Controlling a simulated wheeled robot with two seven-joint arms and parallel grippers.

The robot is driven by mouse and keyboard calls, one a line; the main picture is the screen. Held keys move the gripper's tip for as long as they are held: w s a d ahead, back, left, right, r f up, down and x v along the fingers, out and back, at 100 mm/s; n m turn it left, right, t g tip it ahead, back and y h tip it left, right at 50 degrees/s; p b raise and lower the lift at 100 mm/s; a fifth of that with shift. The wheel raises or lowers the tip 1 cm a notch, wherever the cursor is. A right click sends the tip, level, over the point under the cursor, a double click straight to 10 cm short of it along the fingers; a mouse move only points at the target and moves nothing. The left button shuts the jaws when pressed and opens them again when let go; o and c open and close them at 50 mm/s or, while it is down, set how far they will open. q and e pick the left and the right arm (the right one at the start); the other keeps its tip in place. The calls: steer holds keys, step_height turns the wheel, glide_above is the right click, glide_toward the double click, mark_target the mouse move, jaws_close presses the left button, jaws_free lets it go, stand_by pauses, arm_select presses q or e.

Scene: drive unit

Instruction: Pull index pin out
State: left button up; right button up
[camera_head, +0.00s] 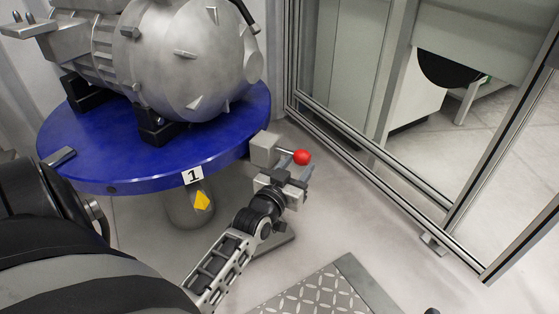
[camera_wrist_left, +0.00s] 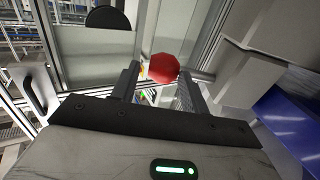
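The index pin shows as a red ball knob (camera_head: 302,157) on a short metal rod, which comes out of a grey block (camera_head: 265,149) at the edge of the blue round table. My left gripper (camera_head: 296,178) is just in front of and below the knob. In the left wrist view the red knob (camera_wrist_left: 163,67) sits between and slightly beyond the fingertips of my left gripper (camera_wrist_left: 159,76). The fingers are apart, with a small gap visible on the knob's left side; contact on the right cannot be told. My right gripper is not in view.
The blue round table (camera_head: 120,170) carries a large grey drive unit (camera_head: 190,60) and a label "1" (camera_head: 192,175). A metal-framed glass enclosure (camera_head: 370,165) stands to the right. A tread-plate step (camera_head: 325,292) lies on the floor. Floor between them is clear.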

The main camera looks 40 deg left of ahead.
arm_select(q)
steer(key=p+v, duration=0.3)
steer(key=v, duration=0.7)
steer(key=shift+p, duration=0.35)
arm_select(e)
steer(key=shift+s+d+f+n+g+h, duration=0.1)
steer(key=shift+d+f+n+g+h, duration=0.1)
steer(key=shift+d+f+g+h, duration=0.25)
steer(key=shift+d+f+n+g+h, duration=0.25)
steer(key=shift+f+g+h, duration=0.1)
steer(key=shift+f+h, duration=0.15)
